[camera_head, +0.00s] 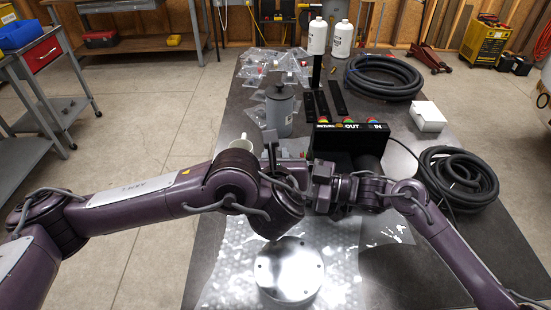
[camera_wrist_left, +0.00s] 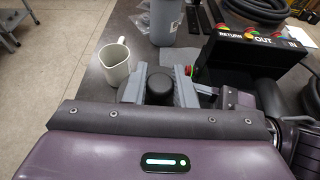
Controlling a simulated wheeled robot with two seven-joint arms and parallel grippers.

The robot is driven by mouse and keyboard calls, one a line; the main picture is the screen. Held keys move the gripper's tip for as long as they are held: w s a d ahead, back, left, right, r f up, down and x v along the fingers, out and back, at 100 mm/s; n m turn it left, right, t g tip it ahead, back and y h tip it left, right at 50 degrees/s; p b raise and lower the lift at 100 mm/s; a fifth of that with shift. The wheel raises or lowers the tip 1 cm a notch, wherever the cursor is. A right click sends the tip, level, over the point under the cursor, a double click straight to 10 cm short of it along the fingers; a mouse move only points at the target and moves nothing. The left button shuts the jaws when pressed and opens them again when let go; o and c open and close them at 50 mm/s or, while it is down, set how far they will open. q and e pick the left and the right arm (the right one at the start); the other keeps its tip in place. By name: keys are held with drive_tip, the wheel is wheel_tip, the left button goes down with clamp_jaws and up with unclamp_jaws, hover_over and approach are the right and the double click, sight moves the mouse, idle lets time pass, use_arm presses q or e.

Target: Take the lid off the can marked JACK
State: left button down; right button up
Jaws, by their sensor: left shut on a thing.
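My left gripper (camera_head: 271,150) is low over the middle of the table, in front of a grey can. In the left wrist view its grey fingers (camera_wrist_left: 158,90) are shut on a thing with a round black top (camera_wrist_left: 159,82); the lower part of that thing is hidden. The grey can (camera_head: 279,112) stands upright behind, apart from the gripper, with its lid on; its lower body shows in the wrist view (camera_wrist_left: 166,20). No JACK marking is readable on it. My right gripper (camera_head: 321,185) is close to the right of the left one, its fingertips not clear.
A white mug (camera_wrist_left: 115,62) stands left of my left gripper. A black box (camera_head: 350,138) labelled RETURN, OUT and IN stands to the right. Black hose coils (camera_head: 384,78) and a white box (camera_head: 427,117) lie farther right. Two white bottles (camera_head: 342,40) stand at the back.

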use_arm(q)
drive_tip(key=shift+r, duration=0.35)
drive_tip(key=shift+r, duration=2)
use_arm(e)
drive_tip(key=o, duration=1.5)
